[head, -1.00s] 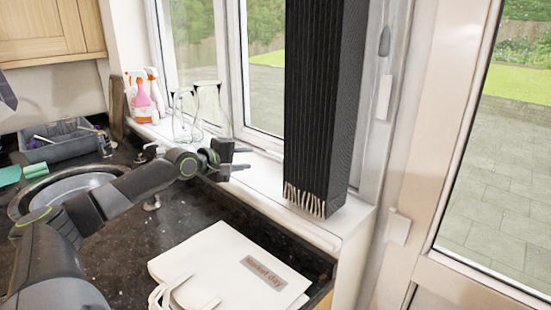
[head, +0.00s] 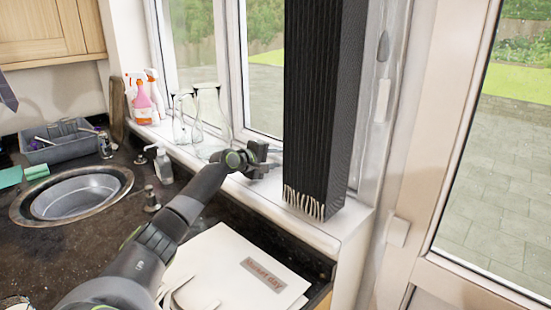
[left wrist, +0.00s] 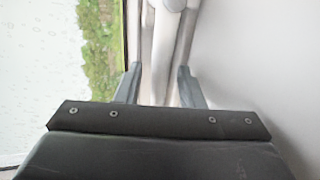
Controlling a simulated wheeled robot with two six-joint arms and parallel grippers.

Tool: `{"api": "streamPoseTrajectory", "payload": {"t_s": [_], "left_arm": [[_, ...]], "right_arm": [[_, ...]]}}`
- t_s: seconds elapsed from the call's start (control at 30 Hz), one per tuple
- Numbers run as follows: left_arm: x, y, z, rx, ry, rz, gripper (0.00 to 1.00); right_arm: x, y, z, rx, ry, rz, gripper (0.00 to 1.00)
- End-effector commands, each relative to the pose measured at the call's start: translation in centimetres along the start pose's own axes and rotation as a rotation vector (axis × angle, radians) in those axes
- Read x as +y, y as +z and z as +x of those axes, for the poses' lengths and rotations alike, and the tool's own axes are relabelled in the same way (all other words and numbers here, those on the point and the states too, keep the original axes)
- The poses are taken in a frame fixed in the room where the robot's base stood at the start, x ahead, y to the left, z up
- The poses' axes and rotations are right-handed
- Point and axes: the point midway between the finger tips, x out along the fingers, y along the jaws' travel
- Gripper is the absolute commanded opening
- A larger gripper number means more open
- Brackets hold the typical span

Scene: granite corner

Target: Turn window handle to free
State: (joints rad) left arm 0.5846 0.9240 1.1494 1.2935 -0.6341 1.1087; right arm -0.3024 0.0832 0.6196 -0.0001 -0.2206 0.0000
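My left gripper (head: 268,158) is low in front of the window, just above the sill and left of the dark hanging cloth. In the left wrist view its two fingers (left wrist: 159,70) are spread apart. A white handle-like part (left wrist: 165,35) with a rounded top shows at the top of that view, ahead of and between the fingertips. Whether they touch it cannot be told. It looks like the window handle, set on the pale window frame beside the glass. I cannot make out this handle in the head view. My right gripper is not in view.
The dark ribbed cloth (head: 320,110) hangs close to my gripper's right. Below lie a white bag (head: 235,270), a round sink (head: 75,195) and a grey tray (head: 65,142).

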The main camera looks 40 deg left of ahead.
Motion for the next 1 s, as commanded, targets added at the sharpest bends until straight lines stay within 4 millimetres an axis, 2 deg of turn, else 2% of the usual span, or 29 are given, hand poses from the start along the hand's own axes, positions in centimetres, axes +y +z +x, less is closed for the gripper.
{"api": "streamPoseTrajectory", "payload": {"t_s": [0.13,0.43,0.47,0.73,1.0], "left_arm": [[0.04,0.07,0.68,-0.001,0.000,0.000,0.35],[-0.03,0.06,0.81,-0.001,-0.001,0.000,0.35],[-0.03,0.06,0.81,-0.001,-0.001,0.000,0.34],[-0.03,0.05,0.79,-0.001,-0.001,0.000,0.00],[-0.02,0.04,0.78,0.000,-0.001,0.002,0.00]], "right_arm": [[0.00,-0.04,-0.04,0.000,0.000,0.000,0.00],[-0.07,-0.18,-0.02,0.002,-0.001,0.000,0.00],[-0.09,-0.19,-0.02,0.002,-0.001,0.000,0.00],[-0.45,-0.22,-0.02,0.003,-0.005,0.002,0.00],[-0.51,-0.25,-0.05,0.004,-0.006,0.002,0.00]]}}
